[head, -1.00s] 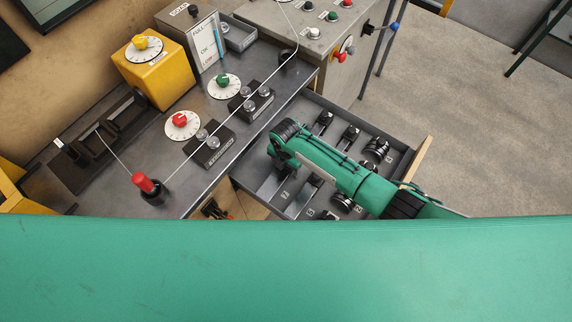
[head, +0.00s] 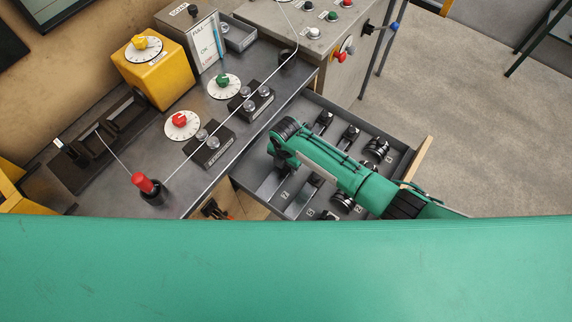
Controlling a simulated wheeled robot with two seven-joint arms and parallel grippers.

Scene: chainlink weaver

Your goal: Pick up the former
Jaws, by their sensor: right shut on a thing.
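The formers look like small black pieces lying in the compartments of an open grey drawer (head: 408,157). One black former (head: 323,122) and another (head: 349,135) lie at the back. A larger ribbed black former (head: 376,150) lies at the right, and another (head: 342,201) is near the front. My right arm reaches over the drawer from the right. My right gripper (head: 281,170) points down at the drawer's left side, shut on a former that is mostly hidden under my wrist. My left gripper is out of view.
The grey bench (head: 150,140) holds a red-handled post (head: 147,184), roller blocks (head: 209,145) with a wire, round dials (head: 224,86) and a yellow box (head: 155,70). A control cabinet (head: 330,40) stands behind the drawer.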

